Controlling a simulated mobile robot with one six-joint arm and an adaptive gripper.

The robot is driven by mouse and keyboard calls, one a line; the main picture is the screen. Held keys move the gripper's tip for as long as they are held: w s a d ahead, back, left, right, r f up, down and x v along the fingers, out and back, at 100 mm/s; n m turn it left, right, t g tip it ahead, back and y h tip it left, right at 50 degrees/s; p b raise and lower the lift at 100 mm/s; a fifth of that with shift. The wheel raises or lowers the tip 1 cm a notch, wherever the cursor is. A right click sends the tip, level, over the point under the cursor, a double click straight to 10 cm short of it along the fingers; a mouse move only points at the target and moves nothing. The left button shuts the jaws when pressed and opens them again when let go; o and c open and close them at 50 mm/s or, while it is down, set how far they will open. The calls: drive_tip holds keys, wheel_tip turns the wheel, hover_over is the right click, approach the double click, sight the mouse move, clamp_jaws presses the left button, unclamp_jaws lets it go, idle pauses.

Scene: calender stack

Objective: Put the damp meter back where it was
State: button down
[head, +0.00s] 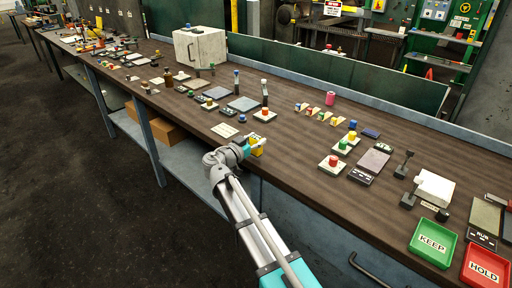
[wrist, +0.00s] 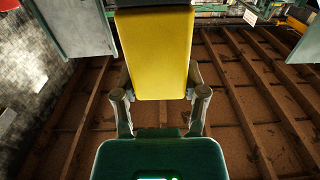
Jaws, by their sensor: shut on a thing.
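My gripper (head: 250,146) is over the front edge of the long bench, near the middle of the head view. It is shut on a yellow block-shaped thing, seemingly the damp meter (head: 258,151). In the wrist view the yellow damp meter (wrist: 155,55) fills the upper middle, with a dark strip along one side. The two fingers of my gripper (wrist: 160,95) lie on either side of it. No writing on it can be read.
The bench (head: 310,170) holds many small items. A cream card (head: 224,130) lies just left of my gripper. Red-button boxes (head: 264,115) stand behind. A green KEEP tray (head: 433,243) and a red HOLD tray (head: 486,267) sit at the right. Bare wood lies right of my gripper.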

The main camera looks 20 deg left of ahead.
drive_tip(key=shift+f+b, duration=0.4)
drive_tip(key=shift+f, duration=0.35)
drive_tip(key=shift+f, duration=0.2)
drive_tip(key=shift+c, duration=0.7)
unclamp_jaws()
drive_tip(key=shift+s, duration=0.1)
drive_tip(key=v, duration=1.3)
drive_tip(key=shift+s+b, duration=0.3)
drive_tip(key=shift+s, duration=0.1)
drive_tip(key=shift+f, duration=0.15)
